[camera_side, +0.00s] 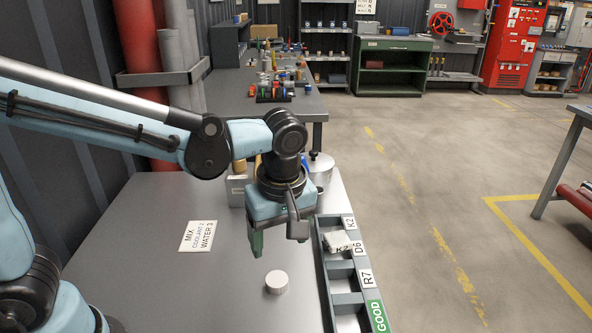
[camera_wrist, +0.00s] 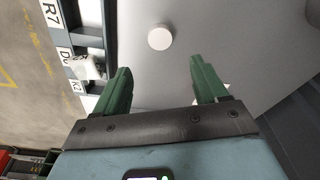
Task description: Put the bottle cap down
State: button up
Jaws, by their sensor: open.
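The bottle cap is a white round disc (camera_side: 276,282) lying flat on the grey table near its front. It also shows in the wrist view (camera_wrist: 160,37), beyond the fingertips. My gripper (camera_wrist: 160,78) has two green fingers spread wide with nothing between them. In the side view my gripper (camera_side: 256,240) hangs above the table, behind the cap and apart from it. One finger is partly hidden there by the wrist parts.
A grey rack (camera_side: 324,276) with labelled slots runs along the table's right edge; a white piece marked K2 (camera_side: 338,241) lies in it. A sign (camera_side: 198,236) lies flat on the left. A silver pot (camera_side: 320,168) stands behind my gripper. The table's left front is clear.

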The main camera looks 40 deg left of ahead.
jog(key=s+a+r+m+t, duration=0.1)
jog(key=a+m+t, duration=0.2)
jog(key=a+m, duration=0.2)
jog(key=s+a+r+m+t+h, duration=0.1)
jog(key=s+a+m+t, duration=0.1)
jog(key=a+m, duration=0.4)
jog(key=m+t, duration=0.1)
jog(key=m, duration=0.1)
jog(key=shift+s+m+t+h, duration=0.25)
jog(key=shift+m+t+h, duration=0.05)
